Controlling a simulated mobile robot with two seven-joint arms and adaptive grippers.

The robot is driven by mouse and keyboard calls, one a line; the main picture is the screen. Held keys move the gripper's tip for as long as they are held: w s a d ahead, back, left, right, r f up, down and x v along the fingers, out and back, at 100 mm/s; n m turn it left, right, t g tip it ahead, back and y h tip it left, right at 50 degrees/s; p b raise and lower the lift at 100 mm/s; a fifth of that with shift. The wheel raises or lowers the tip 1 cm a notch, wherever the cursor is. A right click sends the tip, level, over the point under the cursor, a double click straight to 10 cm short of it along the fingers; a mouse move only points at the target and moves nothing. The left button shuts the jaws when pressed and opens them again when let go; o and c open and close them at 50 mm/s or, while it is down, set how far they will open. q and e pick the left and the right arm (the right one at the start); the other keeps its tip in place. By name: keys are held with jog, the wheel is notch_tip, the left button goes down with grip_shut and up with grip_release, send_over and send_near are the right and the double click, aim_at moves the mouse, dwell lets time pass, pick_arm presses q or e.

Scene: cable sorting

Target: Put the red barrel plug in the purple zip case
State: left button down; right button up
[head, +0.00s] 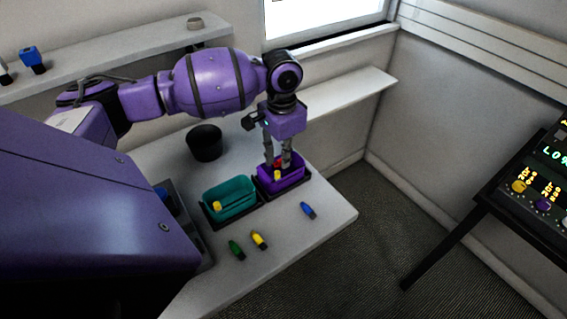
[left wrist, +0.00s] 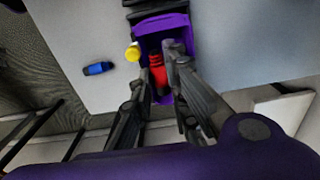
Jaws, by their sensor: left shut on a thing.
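The purple zip case (head: 292,183) stands open near the far right of the white table, and it also shows in the left wrist view (left wrist: 163,24). My left gripper (head: 278,160) points down over the case with its fingertips at the opening. It is shut on the red barrel plug (head: 278,163), which shows between the fingers in the left wrist view (left wrist: 157,76). A yellow plug (head: 277,176) shows at the case, close to the red one. The fingers partly hide the red plug, and I cannot tell whether it touches the case floor. My right gripper is out of view.
A teal case (head: 231,203) with a yellow plug (head: 216,206) stands left of the purple one. Green (head: 236,250), yellow (head: 259,240) and blue (head: 308,210) plugs lie loose in front. A black cup (head: 204,143) stands behind. The front table area is mostly clear.

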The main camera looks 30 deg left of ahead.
pick_arm(q)
jog(key=shift+w+a+f, duration=0.25)
jog(key=shift+w+f, duration=0.1)
jog(key=shift+f, duration=0.1)
jog(key=shift+w+a+f, duration=0.1)
jog(key=shift+f, duration=0.75)
jog(key=shift+w+a+f, duration=0.1)
jog(key=shift+f, duration=0.75)
jog(key=shift+f, duration=0.2)
jog(key=shift+d+f, duration=0.1)
jog(key=shift+f, duration=0.35)
jog(key=c, duration=2)
grip_release()
notch_tip(320, 180, up, 13)
jog(key=shift+r, duration=0.15)
